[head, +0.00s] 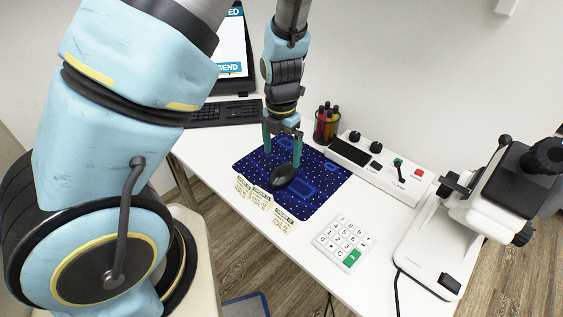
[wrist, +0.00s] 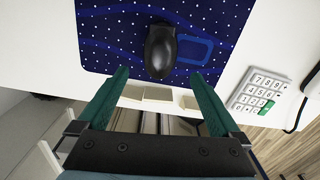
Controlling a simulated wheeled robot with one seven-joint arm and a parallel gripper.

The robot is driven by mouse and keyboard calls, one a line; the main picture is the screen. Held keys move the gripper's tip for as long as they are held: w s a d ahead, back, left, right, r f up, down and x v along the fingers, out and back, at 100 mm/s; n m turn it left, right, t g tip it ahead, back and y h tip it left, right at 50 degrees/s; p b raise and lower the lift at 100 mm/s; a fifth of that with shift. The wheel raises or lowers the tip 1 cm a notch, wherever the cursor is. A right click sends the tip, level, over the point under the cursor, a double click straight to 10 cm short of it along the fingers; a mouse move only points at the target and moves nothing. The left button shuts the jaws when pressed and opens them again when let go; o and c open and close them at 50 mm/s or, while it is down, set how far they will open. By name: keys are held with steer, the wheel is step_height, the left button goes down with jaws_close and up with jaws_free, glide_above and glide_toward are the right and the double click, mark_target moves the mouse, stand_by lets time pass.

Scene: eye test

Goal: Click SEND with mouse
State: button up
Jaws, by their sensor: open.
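A black mouse (head: 284,176) lies on a dark blue mat with white dots (head: 300,206) on the white table. In the wrist view the mouse (wrist: 160,52) is ahead of my gripper's fingertips, on the mat (wrist: 105,35). My gripper (head: 282,150) points down over the mat, its green fingers apart and empty. In the wrist view my gripper (wrist: 160,85) is open, with the mouse centred beyond the gap and not between the fingers. The monitor (head: 232,50) shows a blue SEND button (head: 229,69), partly hidden by my arm.
A black keyboard (head: 225,113) is left of the mat. A pen cup (head: 327,126) and a control box (head: 375,165) stand behind it. A keypad (head: 344,240) and a microscope (head: 440,235) are to the right. Small paper labels (head: 262,197) line the mat's front edge.

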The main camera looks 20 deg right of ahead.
step_height(320, 180, up, 3)
steer(key=shift+f, duration=0.2)
stand_by(0.4)
steer(key=a+r+m, duration=0.6)
steer(key=a+m, duration=0.6)
steer(key=m, duration=0.1)
steer(key=a+r+m+t, duration=0.1)
steer(key=a+r+m, duration=0.6)
steer(key=a+m, duration=0.5)
steer(key=shift+m+t, duration=0.3)
steer(key=shift+m, duration=0.3)
jaws_close()
